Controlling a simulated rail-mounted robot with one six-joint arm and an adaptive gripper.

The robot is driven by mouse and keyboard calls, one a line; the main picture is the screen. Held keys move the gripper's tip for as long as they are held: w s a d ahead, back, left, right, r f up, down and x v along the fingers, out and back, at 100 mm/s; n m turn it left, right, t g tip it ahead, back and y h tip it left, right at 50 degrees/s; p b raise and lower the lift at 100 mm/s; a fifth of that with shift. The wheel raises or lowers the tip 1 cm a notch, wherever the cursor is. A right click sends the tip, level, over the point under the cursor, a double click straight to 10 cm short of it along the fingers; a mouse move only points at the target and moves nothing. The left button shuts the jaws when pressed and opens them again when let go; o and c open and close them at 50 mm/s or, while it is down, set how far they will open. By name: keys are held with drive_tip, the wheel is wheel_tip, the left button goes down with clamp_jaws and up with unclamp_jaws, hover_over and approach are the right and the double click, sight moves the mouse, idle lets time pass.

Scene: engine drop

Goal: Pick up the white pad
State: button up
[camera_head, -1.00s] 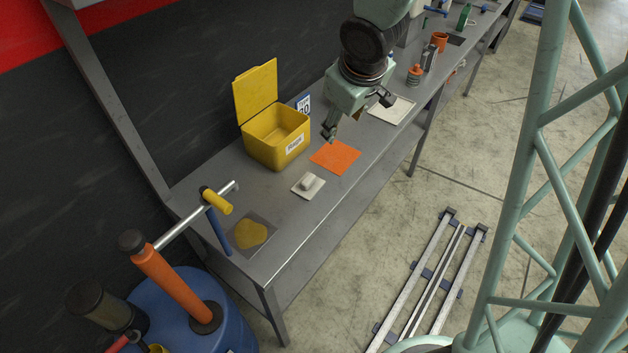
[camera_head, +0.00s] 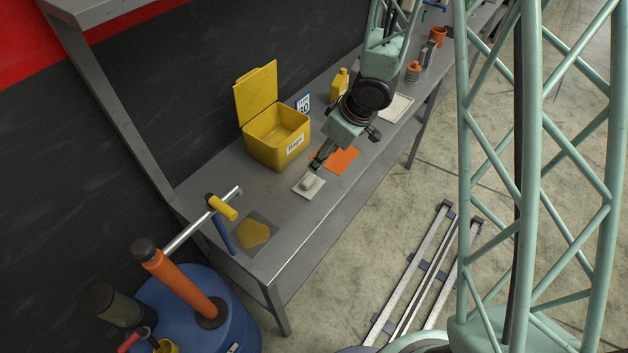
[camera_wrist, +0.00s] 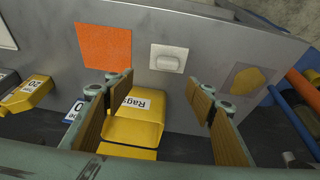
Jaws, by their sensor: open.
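The white pad (camera_head: 309,182) is a small off-white rounded block on a pale square sheet on the grey bench. It also shows in the wrist view (camera_wrist: 169,64), top centre, on its pale square. My gripper (camera_head: 318,164) is just above and beside the pad, on its far side toward the orange cloth, in the head view. In the wrist view my gripper (camera_wrist: 160,80) has its fingers spread wide with nothing between the tips. The pad appears beyond the fingertips, between them, and apart from them.
An open yellow rag bin (camera_head: 275,142) with its lid up stands behind the pad. An orange cloth (camera_head: 342,160) lies right of it. The bench's front edge is close.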

drive_tip(key=shift+s+a+f, duration=0.2)
drive_tip(key=shift+f, duration=0.25)
drive_tip(key=shift+s+a+f, duration=0.15)
drive_tip(key=shift+a+f, duration=0.05)
drive_tip(key=shift+f, duration=0.2)
drive_tip(key=shift+f, duration=0.1)
drive_tip(key=b, duration=0.1)
approach(309, 179)
drive_tip(key=shift+x, duration=2.5)
drive_tip(key=shift+w, duration=0.2)
drive_tip(key=shift+f, duration=0.15)
drive_tip(key=shift+x, duration=2.45)
drive_tip(key=shift+s+a, duration=0.1)
drive_tip(key=shift+s, duration=0.05)
drive_tip(key=c, duration=0.9)
